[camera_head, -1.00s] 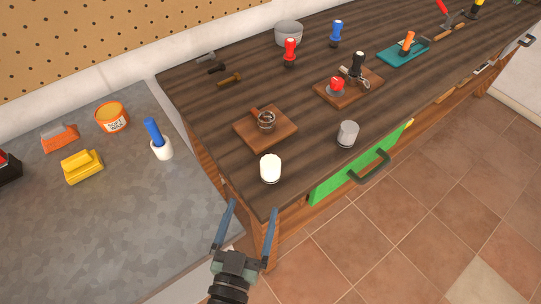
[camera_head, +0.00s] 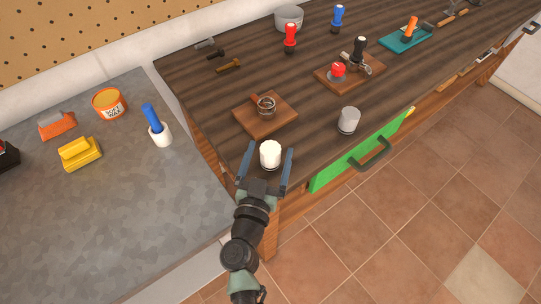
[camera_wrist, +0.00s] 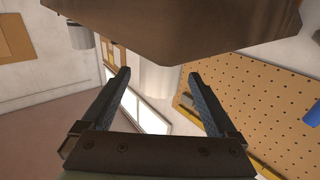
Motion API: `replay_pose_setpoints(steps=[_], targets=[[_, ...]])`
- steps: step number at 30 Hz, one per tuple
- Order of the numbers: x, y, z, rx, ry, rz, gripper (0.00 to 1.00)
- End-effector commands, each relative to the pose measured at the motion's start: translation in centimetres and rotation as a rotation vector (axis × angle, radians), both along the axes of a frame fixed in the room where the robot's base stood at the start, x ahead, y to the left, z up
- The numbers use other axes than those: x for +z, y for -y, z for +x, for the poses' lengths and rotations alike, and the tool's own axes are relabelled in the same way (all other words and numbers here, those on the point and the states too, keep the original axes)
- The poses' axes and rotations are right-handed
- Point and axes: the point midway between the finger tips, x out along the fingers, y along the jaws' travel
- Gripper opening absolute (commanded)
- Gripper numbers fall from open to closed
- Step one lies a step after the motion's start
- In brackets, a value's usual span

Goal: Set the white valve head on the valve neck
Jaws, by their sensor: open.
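The white valve head (camera_head: 270,154), a ribbed white cap, stands upright on the dark bench near its front left corner. My gripper (camera_head: 270,148) is open, with one finger on each side of it. In the wrist view the pale cylinder (camera_wrist: 160,77) shows between the open fingers, with gaps on both sides. I cannot tell whether this fitting is the valve neck.
A grey cylinder (camera_head: 348,119) stands to the right, near the front edge above a green drawer (camera_head: 340,170). A second board (camera_head: 332,82) carries a red knob (camera_head: 337,69) and black-handled fitting. A lower grey counter (camera_head: 110,220) is at left.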

Motion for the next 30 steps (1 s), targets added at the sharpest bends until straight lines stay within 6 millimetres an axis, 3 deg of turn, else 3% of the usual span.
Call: replay_pose_setpoints(steps=[9, 24, 25, 30], targets=[[0.01, 0.21, 0.66, -0.001, -0.001, 0.000, 0.94], [0.01, 0.20, 0.62, -0.001, -0.001, 0.000, 0.05], [0.01, 0.20, 0.62, -0.001, -0.001, 0.000, 0.01], [0.05, 0.20, 0.63, -0.001, 0.000, 0.000, 0.01]])
